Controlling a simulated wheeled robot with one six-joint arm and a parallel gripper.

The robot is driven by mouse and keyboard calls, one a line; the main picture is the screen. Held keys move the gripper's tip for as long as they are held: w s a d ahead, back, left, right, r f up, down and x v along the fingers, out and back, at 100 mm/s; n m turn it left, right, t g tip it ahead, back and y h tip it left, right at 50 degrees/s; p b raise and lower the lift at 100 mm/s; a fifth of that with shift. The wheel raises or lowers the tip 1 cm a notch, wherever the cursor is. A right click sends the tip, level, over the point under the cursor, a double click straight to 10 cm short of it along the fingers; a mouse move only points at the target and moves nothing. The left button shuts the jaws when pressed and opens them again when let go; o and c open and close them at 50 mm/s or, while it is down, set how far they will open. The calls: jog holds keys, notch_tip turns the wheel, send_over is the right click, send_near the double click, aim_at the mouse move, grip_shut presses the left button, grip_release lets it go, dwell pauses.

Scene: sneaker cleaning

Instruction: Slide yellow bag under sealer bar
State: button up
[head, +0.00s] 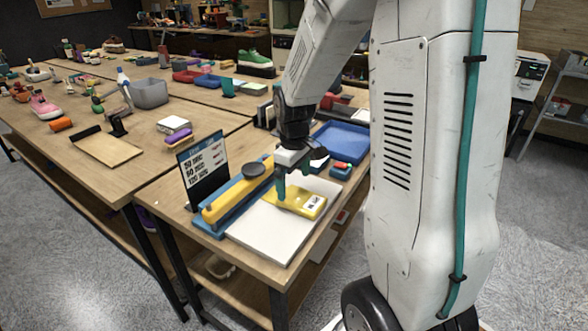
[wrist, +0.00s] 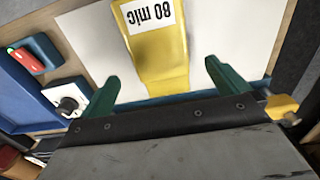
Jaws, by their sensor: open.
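The yellow bag (head: 300,201) lies flat on a white board (head: 262,236) in front of the sealer. In the wrist view the bag (wrist: 160,62) carries a white label reading "80 mic". The sealer has a blue base and a yellow sealer bar (head: 225,204) with a dark round knob on top. My gripper (head: 297,193) is at the bag, pointing down. In the wrist view its two green fingers (wrist: 161,84) are spread apart, with the near end of the bag between them. Whether they touch the bag cannot be told.
A sign with time settings (head: 204,167) stands behind the sealer. A blue tray (head: 341,143) and a small blue box with a red button (head: 341,170) lie to the right. A control knob (wrist: 68,104) shows beside the left finger. Other tables behind hold shoes and supplies.

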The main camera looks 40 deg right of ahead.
aim_at(293, 194)
jog(key=shift+f, duration=2.15)
jog(key=shift+c, duration=0.3)
jog(key=c, duration=1)
jog(key=shift+w, duration=0.15)
jog(key=shift+w+a, duration=0.3)
jog(key=shift+w, duration=0.4)
jog(key=shift+w+a, duration=0.25)
jog(key=shift+w, duration=0.5)
jog(key=shift+w+a, duration=0.3)
jog(key=shift+w, duration=0.4)
